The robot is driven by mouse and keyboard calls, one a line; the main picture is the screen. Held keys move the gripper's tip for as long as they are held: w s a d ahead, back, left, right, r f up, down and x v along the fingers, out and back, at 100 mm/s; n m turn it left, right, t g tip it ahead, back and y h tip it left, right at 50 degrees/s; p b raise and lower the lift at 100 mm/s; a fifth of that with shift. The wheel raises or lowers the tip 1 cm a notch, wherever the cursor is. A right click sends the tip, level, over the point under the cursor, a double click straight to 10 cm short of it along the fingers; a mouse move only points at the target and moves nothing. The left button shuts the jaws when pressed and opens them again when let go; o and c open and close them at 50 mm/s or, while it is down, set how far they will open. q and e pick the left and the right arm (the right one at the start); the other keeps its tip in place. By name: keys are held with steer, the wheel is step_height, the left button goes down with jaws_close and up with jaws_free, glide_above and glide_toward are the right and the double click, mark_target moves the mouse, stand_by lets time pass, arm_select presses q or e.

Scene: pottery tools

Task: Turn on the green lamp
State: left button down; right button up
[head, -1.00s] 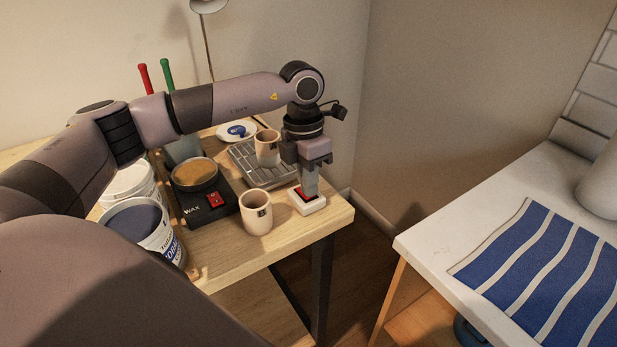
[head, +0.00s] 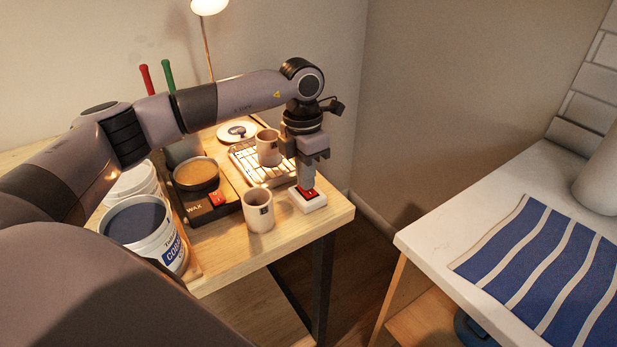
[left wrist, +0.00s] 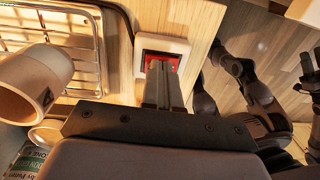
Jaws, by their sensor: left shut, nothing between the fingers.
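The lamp (head: 209,6) stands at the back, cut by the top edge of the head view. Its shade glows and warm light falls on the table; its colour does not read as green here. A white switch box (head: 308,205) with a red rocker (head: 306,193) sits at the right corner of the wooden table. My left gripper (head: 308,186) is shut and empty, pointing down with its fingertips at the red rocker, seemingly touching it. The left wrist view also shows the shut fingers (left wrist: 158,70) over the red rocker (left wrist: 172,59), partly hiding it. My right gripper cannot be made out.
A beige cup (head: 258,212) stands left of the switch box. Another cup (head: 268,148) stands on a wire rack (head: 247,165) behind. A wax warmer (head: 198,207) and an open bucket (head: 145,229) are further left. A white counter (head: 430,235) is across a gap at right.

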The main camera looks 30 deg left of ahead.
mark_target(310, 194)
arm_select(q)
steer(key=shift+r+p, duration=0.4)
steer(key=shift+r, duration=0.1)
step_height(310, 194, up, 3)
steer(key=shift+f+p, duration=0.1)
steer(key=shift+p, duration=0.85)
step_height(310, 194, up, 10)
steer(key=d+b, duration=0.1)
steer(key=shift+s+d+b, duration=0.25)
steer(key=shift+s+b, duration=0.05)
steer(key=shift+s, duration=0.1)
